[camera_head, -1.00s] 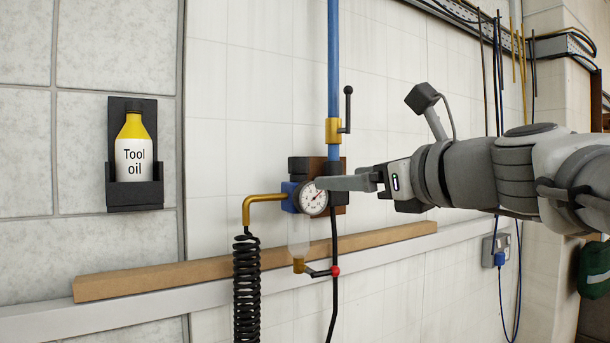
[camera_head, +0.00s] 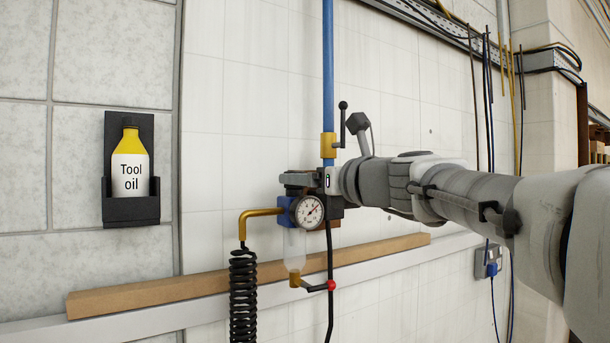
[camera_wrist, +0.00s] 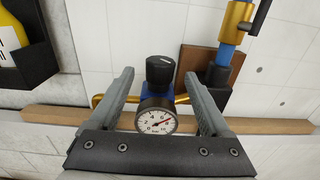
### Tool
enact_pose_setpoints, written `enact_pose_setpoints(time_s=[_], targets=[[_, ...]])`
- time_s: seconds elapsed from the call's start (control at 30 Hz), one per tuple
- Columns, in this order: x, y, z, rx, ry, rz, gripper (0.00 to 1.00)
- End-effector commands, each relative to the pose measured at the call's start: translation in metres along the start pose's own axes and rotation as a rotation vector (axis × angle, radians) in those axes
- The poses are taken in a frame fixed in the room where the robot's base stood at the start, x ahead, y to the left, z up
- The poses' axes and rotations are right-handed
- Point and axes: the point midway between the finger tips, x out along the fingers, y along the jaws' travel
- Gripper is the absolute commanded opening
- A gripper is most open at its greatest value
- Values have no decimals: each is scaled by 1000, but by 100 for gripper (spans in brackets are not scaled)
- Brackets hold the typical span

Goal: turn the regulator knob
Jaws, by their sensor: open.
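The regulator knob (camera_wrist: 160,70) is black and round with a pale mark on top, in the wrist view. It sits on a blue regulator body (camera_head: 285,211). The round pressure gauge (camera_head: 309,212) is below it and also shows in the wrist view (camera_wrist: 156,121). My gripper (camera_wrist: 162,84) is open, one finger on each side of the knob, with visible gaps between. In the head view my gripper (camera_head: 305,180) is at the top of the regulator and hides the knob.
A blue pipe (camera_head: 328,70) with a yellow valve (camera_head: 328,145) and black lever rises behind my gripper. A wooden rail (camera_head: 200,294), a coiled black hose (camera_head: 243,295) and a tool oil bottle (camera_head: 130,170) in a black holder are nearby. The wall between is clear.

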Motion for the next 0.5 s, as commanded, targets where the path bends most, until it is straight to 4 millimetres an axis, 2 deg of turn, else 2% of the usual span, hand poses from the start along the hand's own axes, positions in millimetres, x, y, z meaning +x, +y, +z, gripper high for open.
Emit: enact_pose_setpoints(time_s=[0.03,0.2,0.5], targets=[[11,0,1,1,1,2,81],[35,0,1,0,1,1,81],[49,0,0,-1,0,0,81]])
